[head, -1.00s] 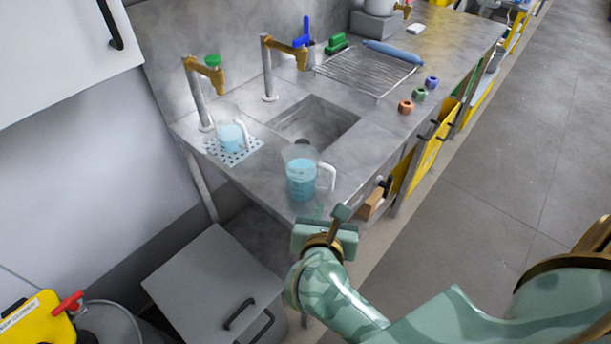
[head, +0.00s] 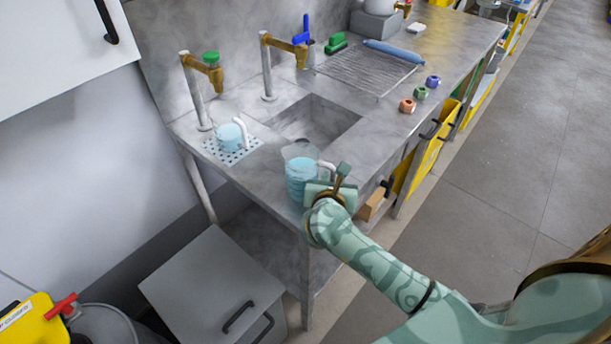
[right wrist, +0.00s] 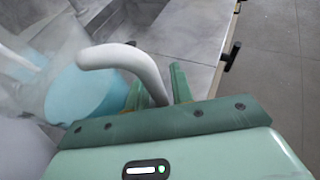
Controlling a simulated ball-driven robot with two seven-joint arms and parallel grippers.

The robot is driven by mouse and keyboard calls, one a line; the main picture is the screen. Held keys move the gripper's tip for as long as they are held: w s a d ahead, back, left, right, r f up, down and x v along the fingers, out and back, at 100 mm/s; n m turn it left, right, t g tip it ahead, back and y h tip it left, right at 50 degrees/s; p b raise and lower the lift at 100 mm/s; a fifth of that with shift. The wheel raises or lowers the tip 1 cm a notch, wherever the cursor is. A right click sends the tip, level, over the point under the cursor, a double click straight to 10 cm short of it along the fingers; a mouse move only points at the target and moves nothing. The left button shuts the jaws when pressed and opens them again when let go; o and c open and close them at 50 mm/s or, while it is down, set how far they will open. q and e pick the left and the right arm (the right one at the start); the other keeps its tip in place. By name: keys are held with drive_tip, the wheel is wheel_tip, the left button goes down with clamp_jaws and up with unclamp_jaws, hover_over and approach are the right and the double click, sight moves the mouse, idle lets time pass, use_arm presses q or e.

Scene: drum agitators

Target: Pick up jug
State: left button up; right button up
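A clear jug (head: 300,175) with blue contents and a white handle stands upright near the front corner of the grey bench. My right gripper (head: 335,182) is at its handle side and covers part of the handle. In the right wrist view the white handle (right wrist: 130,62) curves down between the two green fingers of my right gripper (right wrist: 158,85), which stand apart. I see no clear grip on it. The jug's blue contents (right wrist: 85,95) show left of the fingers. A second similar jug (head: 229,132) stands on a perforated plate under a tap. My left gripper is not in view.
The bench (head: 345,150) has a sink (head: 315,122) just behind the near jug and a tap with a green top (head: 211,62). A wire rack (head: 365,70) and several coloured rings (head: 407,105) lie further back. A grey box (head: 215,290) stands below left.

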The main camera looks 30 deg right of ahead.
clamp_jaws()
drive_tip(key=shift+r, duration=0.1)
